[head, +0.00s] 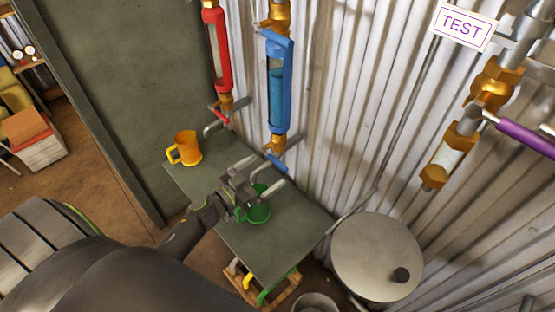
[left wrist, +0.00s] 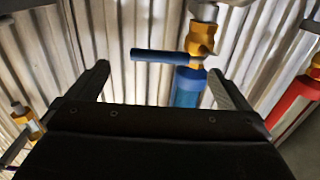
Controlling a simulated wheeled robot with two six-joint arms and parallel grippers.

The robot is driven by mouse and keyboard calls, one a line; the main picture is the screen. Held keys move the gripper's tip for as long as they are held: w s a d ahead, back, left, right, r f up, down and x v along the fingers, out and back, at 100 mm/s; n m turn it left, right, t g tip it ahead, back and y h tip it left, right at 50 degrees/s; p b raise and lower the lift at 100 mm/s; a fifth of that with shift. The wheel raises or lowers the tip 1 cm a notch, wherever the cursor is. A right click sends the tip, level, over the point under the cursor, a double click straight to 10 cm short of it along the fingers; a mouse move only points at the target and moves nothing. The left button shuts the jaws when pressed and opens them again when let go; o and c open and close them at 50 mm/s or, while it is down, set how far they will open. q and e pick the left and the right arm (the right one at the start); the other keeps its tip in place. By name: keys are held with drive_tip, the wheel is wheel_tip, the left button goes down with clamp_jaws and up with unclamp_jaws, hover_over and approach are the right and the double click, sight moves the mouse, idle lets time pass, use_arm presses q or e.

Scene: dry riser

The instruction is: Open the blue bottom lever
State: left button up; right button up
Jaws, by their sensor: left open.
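The blue bottom lever (head: 277,163) is a short bar at the brass valve (head: 275,143) under the blue sight tube (head: 279,95). In the left wrist view, which looks upside down, the lever (left wrist: 160,56) sticks out sideways from the brass valve (left wrist: 202,40), across the blue tube's line. My left gripper (head: 265,175) is open and empty just in front of the lever. In the wrist view the lever shows between and beyond the fingertips (left wrist: 159,70); I see no contact. My right gripper is not in view.
A green table (head: 295,225) below carries an orange mug (head: 185,148) and a green mug (head: 259,211) close beneath my gripper. A red tube (head: 220,50) hangs left of the blue one. A round metal drum (head: 375,255) stands right. Corrugated wall (head: 335,130) lies behind.

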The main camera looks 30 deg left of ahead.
sight(277, 161)
use_arm(q)
drive_tip(key=x, duration=0.6)
drive_tip(key=shift+d, duration=0.1)
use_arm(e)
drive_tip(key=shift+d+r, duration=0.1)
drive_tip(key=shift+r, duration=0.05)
